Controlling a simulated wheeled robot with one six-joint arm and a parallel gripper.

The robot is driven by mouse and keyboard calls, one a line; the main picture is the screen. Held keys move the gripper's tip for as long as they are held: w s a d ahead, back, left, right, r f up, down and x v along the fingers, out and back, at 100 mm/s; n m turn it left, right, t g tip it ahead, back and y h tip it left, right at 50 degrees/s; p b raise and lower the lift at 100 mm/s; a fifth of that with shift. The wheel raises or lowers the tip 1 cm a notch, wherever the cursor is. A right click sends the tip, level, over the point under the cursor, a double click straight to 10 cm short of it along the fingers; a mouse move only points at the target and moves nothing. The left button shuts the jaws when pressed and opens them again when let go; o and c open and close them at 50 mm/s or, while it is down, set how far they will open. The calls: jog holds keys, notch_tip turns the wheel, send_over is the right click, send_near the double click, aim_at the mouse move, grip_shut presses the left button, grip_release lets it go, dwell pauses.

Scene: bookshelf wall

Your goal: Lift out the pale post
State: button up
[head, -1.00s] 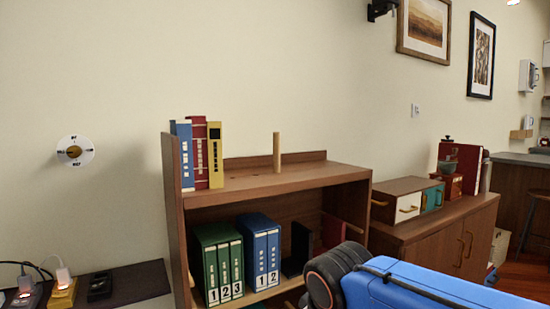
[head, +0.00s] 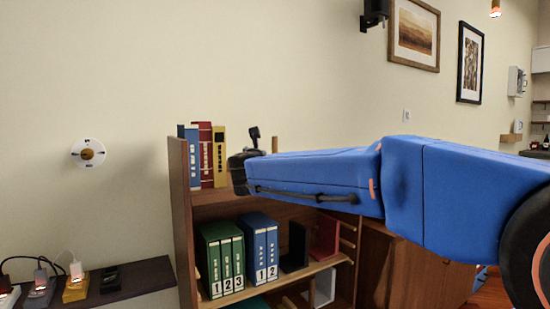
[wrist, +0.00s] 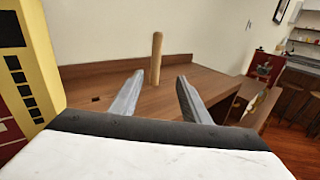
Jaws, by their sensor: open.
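The pale post (wrist: 156,58) stands upright on the top board of the bookshelf in the wrist view, close to the low back rail. In the head view only its upper tip (head: 275,144) shows behind my blue arm. My gripper (wrist: 157,80) is open and empty. Its two grey fingers point toward the post, which stands beyond the tips and between them in the picture. In the head view my gripper (head: 254,138) is over the shelf top, just right of the books, mostly hidden by my wrist.
Blue, red and yellow books (head: 205,157) stand at the left end of the bookshelf top (wrist: 108,93); the yellow one (wrist: 38,65) is close on the gripper's left. The top board around the post is clear.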

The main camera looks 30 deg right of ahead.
jog(key=shift+w+r+n, duration=0.3)
jog(key=shift+w, duration=0.1)
jog(key=x, duration=1.2)
jog(key=shift+a+r, duration=0.1)
jog(key=shift+a, duration=0.05)
jog(key=shift+x, duration=2.7)
jog(key=shift+a+r, duration=0.15)
grip_shut()
